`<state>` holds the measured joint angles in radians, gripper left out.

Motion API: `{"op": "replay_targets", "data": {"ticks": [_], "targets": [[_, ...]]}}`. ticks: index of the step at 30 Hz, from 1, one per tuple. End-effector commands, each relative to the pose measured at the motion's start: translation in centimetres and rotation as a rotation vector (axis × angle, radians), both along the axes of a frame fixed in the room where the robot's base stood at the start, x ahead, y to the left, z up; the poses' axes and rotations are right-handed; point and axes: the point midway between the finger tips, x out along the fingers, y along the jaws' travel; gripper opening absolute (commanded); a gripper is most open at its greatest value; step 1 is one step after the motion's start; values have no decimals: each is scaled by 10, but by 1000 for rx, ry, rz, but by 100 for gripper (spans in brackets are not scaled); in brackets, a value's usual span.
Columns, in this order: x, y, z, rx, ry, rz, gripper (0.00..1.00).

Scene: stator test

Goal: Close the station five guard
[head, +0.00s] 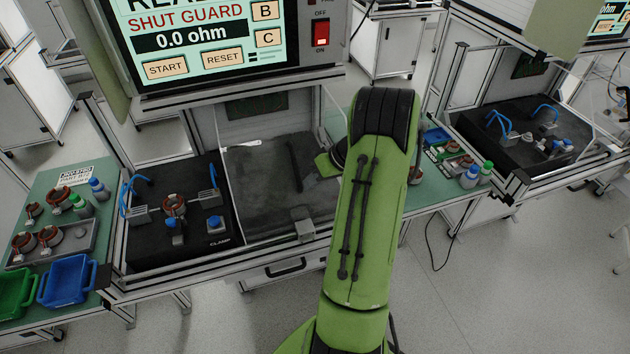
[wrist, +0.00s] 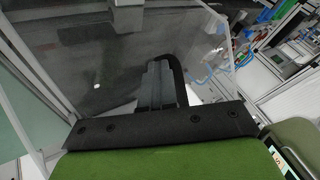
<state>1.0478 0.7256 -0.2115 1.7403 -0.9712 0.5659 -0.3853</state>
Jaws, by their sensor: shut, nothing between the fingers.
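The clear guard (head: 262,200) stands over the right part of the station, beside the black fixture (head: 150,250); the fixture and its stator (head: 175,205) at left are uncovered. A dark upright bar, looking like the guard's handle (head: 295,165), is on the panel. My gripper is mostly hidden behind my green arm in the head view, at the guard's right side. In the wrist view my gripper (wrist: 154,72) is shut and empty. Its fingers are close beside a black curved bar (wrist: 179,78), in front of the clear panel (wrist: 95,55). Contact cannot be told.
The screen (head: 190,35) above reads "SHUT GUARD" and 0.0 ohm. A red switch (head: 321,34) is beside it. Blue (head: 67,280) and green (head: 14,292) bins stand at left. A second station (head: 530,130) stands at right. Open floor lies at front right.

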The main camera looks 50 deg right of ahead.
Motion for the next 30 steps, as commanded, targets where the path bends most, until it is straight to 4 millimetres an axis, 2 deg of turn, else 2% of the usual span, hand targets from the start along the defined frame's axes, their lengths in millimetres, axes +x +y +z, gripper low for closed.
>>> {"op": "replay_targets", "data": {"ticks": [8, 21, 30], "targets": [[33, 56, -4, 2, -5, 12, 0], [111, 191, -3, 4, -4, 15, 0], [154, 263, -1, 4, -3, 10, 0]]}}
